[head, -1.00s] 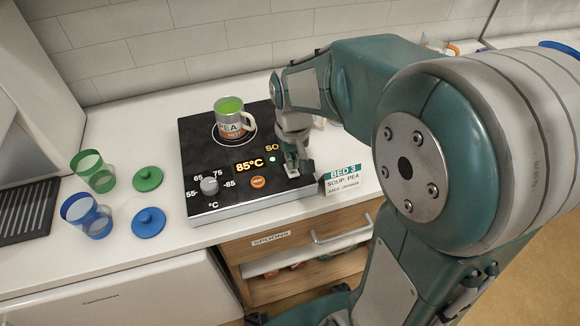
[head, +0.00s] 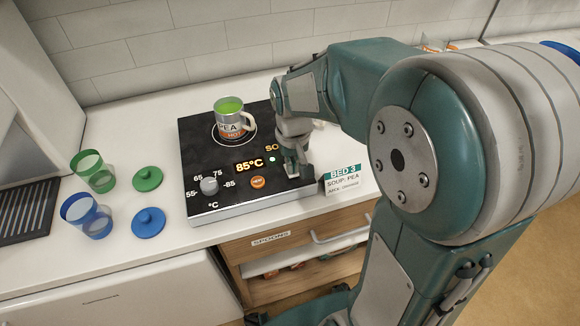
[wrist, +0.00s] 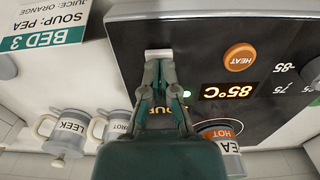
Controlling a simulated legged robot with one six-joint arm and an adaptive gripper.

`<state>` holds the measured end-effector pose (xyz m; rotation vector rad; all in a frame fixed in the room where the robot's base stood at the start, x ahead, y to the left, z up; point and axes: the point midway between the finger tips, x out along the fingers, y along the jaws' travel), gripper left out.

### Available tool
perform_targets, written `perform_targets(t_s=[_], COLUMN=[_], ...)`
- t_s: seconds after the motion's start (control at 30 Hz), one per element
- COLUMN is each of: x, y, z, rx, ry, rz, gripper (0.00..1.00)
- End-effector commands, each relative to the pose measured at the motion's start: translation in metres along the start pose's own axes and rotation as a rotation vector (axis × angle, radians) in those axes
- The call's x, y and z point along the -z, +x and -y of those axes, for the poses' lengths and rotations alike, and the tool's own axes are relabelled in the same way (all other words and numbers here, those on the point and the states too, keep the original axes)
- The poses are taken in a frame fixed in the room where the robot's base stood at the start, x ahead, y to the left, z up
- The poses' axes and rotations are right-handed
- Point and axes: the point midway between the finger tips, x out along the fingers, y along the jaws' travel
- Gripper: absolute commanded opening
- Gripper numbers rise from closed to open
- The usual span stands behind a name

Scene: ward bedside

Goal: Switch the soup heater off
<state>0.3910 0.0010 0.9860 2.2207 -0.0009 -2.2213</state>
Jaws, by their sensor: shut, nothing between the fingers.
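The soup heater (head: 200,165) is a black panel on the counter. Its display (head: 250,166) reads 85°C, and a small green light (head: 272,159) glows beside it. The orange HEAT button (head: 258,182) and a grey dial (head: 209,186) sit near its front edge. A PEA mug (head: 230,122) with green soup and a HOT label stands on its ring. My gripper (head: 292,172) is shut, pointing down over the heater's front right. In the wrist view its closed tips (wrist: 158,62) are at a pale switch (wrist: 158,53); I cannot tell whether they touch it.
A BED 3 card (head: 343,178) stands just right of the heater. A LEEK mug (wrist: 68,128) shows in the wrist view. Blue cup (head: 86,214), green cup (head: 93,171), blue lid (head: 148,222) and green lid (head: 147,178) are left of the heater. A spoons drawer (head: 270,240) is below.

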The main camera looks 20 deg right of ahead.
Motion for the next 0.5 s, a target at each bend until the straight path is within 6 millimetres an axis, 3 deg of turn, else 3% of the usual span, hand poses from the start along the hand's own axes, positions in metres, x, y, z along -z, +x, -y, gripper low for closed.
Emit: perform_targets(t_s=[0.5], x=[-0.0001], y=[0.0069], z=[0.0000], rx=[0.000], ry=[0.000], rz=[0.001], gripper=[0.00])
